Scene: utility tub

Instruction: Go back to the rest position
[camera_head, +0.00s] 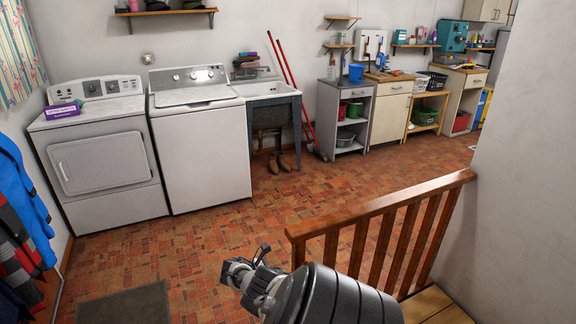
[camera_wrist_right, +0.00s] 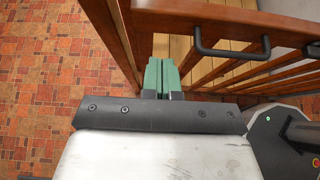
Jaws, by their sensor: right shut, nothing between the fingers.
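My right gripper (camera_wrist_right: 162,74) shows in the right wrist view with its two green fingers together and nothing between them. It is beside the wooden railing, over the brick-patterned floor. In the head view my dark arm comes in at the bottom, in front of the railing; its fingers cannot be made out there. My left gripper is in neither view. The utility tub (camera_head: 266,89) stands against the back wall, to the right of the washer, well away from my arm.
The wooden railing (camera_head: 380,207) stands close to my arm, with wooden boards (camera_head: 436,306) behind it. A washer (camera_head: 200,140) and dryer (camera_head: 98,160) line the back wall. A dark mat (camera_head: 125,305) lies at lower left. The middle floor is clear.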

